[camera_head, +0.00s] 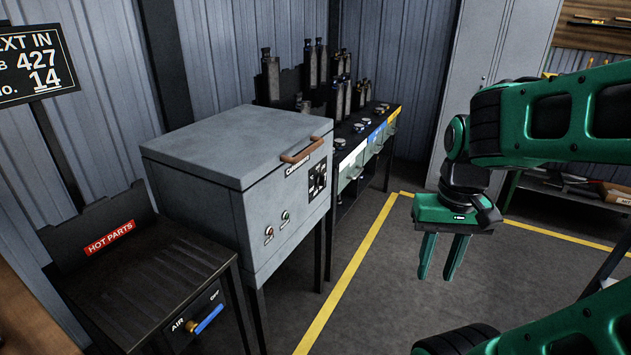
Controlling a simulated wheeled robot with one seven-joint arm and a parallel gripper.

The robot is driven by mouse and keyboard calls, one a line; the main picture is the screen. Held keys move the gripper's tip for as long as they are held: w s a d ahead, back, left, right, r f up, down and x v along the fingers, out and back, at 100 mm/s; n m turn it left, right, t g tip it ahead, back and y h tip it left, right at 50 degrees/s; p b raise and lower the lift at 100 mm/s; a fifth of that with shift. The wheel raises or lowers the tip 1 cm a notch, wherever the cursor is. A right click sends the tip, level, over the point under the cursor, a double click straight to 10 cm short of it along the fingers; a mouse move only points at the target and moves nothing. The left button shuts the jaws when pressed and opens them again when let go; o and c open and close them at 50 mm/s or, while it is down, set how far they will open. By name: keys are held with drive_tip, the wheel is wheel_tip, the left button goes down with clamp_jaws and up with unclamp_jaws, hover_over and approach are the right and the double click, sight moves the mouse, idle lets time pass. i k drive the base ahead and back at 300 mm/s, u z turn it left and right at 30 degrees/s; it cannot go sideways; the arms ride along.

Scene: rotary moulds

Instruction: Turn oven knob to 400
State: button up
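The oven (235,165) is a grey box on dark legs, left of centre. A wooden-looking brown handle (302,151) sits at the top edge of its right-facing side. On that side is a dark panel (317,181) that seems to carry the oven knob, with light markings too small to read. I cannot tell where the knob points. My gripper (436,275) hangs to the right of the oven, over the floor. Its two green fingers point down, apart, with nothing between them.
A dark table (150,275) marked HOT PARTS stands at front left, with a blue air valve lever (208,319). A bench (355,131) with several dark upright parts stands behind the oven. A yellow floor line (349,272) runs past the oven. The floor between oven and gripper is clear.

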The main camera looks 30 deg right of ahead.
sight(321, 179)
drive_tip(key=i, duration=0.9)
drive_tip(key=z, duration=0.05)
